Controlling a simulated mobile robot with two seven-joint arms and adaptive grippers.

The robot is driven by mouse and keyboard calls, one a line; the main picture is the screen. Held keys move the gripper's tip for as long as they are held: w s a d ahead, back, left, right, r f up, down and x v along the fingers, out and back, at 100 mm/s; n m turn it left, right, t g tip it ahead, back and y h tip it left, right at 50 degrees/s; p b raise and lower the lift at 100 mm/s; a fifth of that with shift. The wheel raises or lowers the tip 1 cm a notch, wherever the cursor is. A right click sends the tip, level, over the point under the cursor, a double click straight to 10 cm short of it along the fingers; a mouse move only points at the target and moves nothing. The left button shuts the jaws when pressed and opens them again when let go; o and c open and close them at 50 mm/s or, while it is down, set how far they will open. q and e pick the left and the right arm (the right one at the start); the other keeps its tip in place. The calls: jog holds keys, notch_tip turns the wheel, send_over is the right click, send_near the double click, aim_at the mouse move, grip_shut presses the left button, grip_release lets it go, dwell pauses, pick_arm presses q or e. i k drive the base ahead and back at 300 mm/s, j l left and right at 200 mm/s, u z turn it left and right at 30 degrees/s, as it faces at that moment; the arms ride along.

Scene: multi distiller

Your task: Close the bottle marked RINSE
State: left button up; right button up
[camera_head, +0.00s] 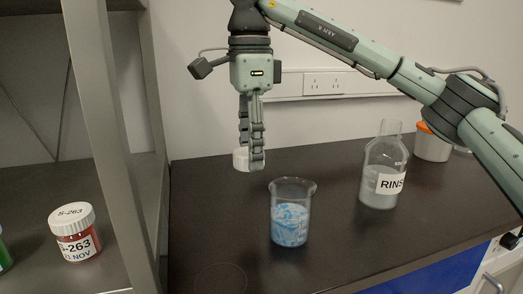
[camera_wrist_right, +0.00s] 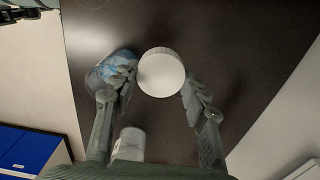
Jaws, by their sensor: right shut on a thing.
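The clear glass bottle marked RINSE (camera_head: 382,165) stands upright on the dark bench at the right of the head view. It holds a greyish liquid, and its neck is open with no cap on it. My right gripper (camera_head: 252,160) points down, left of the bottle and apart from it. It is shut on a white ribbed cap (camera_head: 242,160), held above the bench; the cap also shows between the fingers in the right wrist view (camera_wrist_right: 161,74). The fingers partly hide the cap in the head view.
A beaker (camera_head: 292,213) with blue and white contents stands between the gripper and the bottle, nearer the front. A white container with an orange lid (camera_head: 431,142) stands behind the bottle. A red S-263 jar (camera_head: 75,233) sits on the left shelf, past a metal post (camera_head: 112,130).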

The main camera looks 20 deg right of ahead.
aim_at(386, 158)
jog(key=k, duration=1)
